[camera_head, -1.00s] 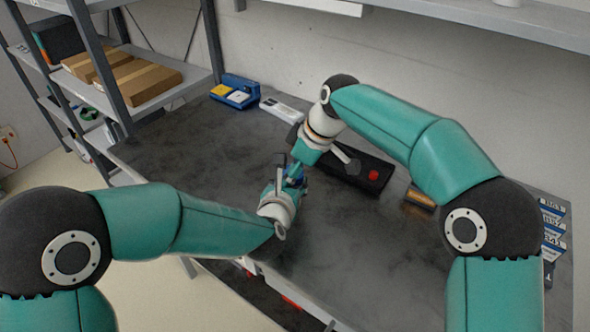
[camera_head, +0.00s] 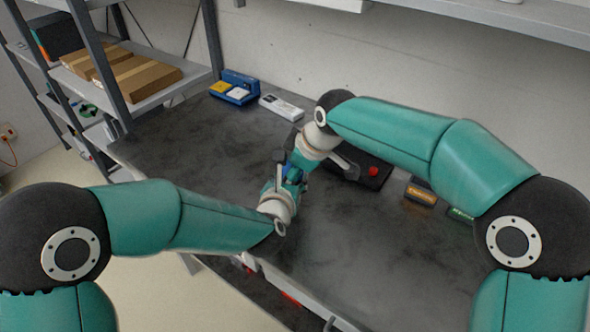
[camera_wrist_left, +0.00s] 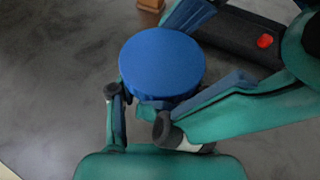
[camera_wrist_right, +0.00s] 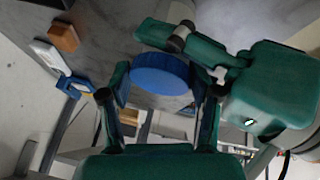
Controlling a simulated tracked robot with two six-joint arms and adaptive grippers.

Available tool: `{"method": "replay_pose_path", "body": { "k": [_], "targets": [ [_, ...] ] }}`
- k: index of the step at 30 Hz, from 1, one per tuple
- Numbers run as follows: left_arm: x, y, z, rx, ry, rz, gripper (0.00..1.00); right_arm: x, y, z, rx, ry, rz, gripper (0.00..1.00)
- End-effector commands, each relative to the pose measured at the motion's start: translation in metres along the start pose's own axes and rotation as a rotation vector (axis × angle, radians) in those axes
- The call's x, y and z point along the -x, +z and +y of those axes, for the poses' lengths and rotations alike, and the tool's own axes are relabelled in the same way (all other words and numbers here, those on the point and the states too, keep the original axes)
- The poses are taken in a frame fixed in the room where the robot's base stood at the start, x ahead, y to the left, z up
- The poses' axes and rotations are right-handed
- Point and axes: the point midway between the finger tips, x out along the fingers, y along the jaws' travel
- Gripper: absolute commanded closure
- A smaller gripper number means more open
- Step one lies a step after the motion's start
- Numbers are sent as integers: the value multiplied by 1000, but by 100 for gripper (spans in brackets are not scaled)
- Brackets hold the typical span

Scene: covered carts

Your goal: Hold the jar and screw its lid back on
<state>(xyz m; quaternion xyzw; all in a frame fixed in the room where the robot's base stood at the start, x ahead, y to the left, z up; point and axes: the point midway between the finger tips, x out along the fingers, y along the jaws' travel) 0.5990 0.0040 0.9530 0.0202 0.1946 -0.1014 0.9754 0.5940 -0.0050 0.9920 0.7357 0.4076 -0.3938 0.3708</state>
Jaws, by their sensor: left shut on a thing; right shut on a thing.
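The blue lid (camera_wrist_left: 160,62) is a round flat disc in the left wrist view, and it also shows between my right fingers in the right wrist view (camera_wrist_right: 160,75). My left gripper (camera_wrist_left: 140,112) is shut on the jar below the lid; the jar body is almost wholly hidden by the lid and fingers. My right gripper (camera_wrist_right: 160,90) is shut on the lid, coming in from the other side. In the head view the two grippers meet over the middle of the table. Whether the lid's threads are engaged cannot be seen.
On the dark table (camera_head: 200,150), a black tray with a red knob (camera_head: 372,171) lies just behind my right gripper. A blue bin (camera_head: 236,88) and a white device (camera_head: 282,107) stand at the back. An orange-labelled box (camera_head: 420,194) lies to the right. The front left is clear.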

Motion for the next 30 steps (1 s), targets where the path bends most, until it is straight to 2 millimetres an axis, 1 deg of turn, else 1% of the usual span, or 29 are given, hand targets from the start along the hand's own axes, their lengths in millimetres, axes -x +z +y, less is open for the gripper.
{"method": "replay_pose_path", "body": {
  "k": [2, 19, 30],
  "targets": [
    [0, 3, 1, 2, 3, -6, 100, -3, 3, -5, 15, 13, -5, 65],
    [0, 4, 1, 2, 3, -8, 100, -6, 3, -7, 20, 14, -7, 65],
    [0, 4, 1, 2, 2, -10, 100, -11, 5, -10, 22, 6, -11, 65]
  ]
}}
